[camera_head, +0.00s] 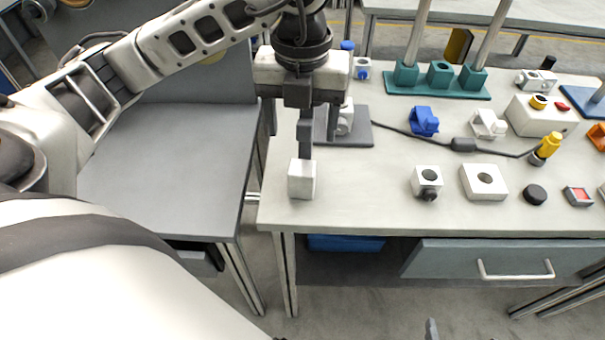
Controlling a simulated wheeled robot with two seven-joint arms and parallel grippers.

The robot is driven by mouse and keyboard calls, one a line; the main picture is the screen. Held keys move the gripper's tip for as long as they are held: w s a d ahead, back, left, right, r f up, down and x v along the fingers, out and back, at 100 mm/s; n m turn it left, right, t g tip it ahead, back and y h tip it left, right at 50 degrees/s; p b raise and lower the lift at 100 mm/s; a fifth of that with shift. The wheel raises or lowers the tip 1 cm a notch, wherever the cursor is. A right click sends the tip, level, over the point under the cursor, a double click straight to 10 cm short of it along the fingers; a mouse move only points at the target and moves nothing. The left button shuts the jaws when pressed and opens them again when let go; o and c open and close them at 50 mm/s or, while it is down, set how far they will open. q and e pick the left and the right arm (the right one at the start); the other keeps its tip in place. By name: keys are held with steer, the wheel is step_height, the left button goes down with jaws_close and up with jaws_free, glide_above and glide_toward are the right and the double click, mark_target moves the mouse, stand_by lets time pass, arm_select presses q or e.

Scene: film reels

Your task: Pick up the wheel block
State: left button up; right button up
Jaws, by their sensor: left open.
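A small plain white block (302,180) sits near the front left corner of the light table. A white block with a dark round knob or wheel on its front (428,181) stands to its right. I cannot tell for sure which of them is the wheel block. My left gripper (319,143) points down over the table's left end, open, with its fingers apart. Its nearer finger ends just above and behind the plain white block in the picture; I cannot tell whether they touch.
A dark plate with a white part (358,136) lies behind the gripper, with a black cable running right. A flat white block with a hole (484,182), a black disc (535,194), a blue part (424,121) and a teal stand (437,88) are farther right. A grey table (170,170) adjoins left.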

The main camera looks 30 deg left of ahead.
mark_target(302, 167)
arm_select(q)
step_height(302, 167, down, 8)
steer(key=shift+w+f, duration=0.1)
steer(key=shift+f, duration=0.05)
steer(key=c, duration=1.2)
